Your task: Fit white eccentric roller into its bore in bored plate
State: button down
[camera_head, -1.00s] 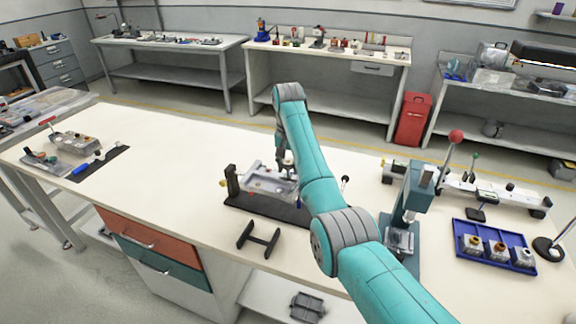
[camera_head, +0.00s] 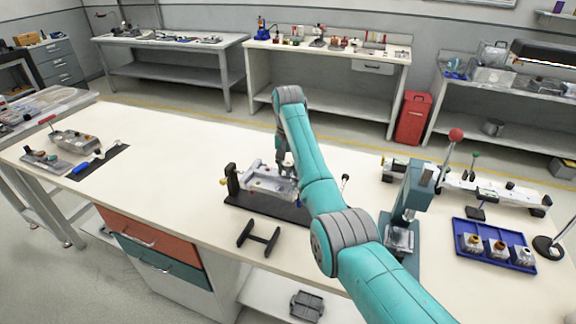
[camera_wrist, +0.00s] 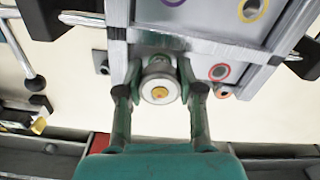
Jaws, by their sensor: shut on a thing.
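In the wrist view my gripper (camera_wrist: 160,100) is shut on the white eccentric roller (camera_wrist: 147,94), whose round white end with a yellow centre faces the camera. The bored plate (camera_wrist: 200,25) is the grey plate just beyond the roller. I cannot tell whether the roller touches the plate. In the head view the plate (camera_head: 270,181) stands on a dark base, with my gripper (camera_head: 286,172) at its right part, partly hidden by my arm.
A teal press (camera_head: 408,205) and a blue tray (camera_head: 492,246) with several fittings stand to the right. A black H-shaped stand (camera_head: 258,237) lies near the front edge. A dark mat (camera_head: 95,165) with tools is at the left. The table between mat and plate is clear.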

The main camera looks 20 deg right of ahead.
jog(key=shift+f, duration=0.45)
jog(key=c, duration=0.7)
grip_release()
jog(key=shift+o, duration=0.2)
notch_tip(320, 180, up, 8)
jog(key=shift+f, duration=0.25)
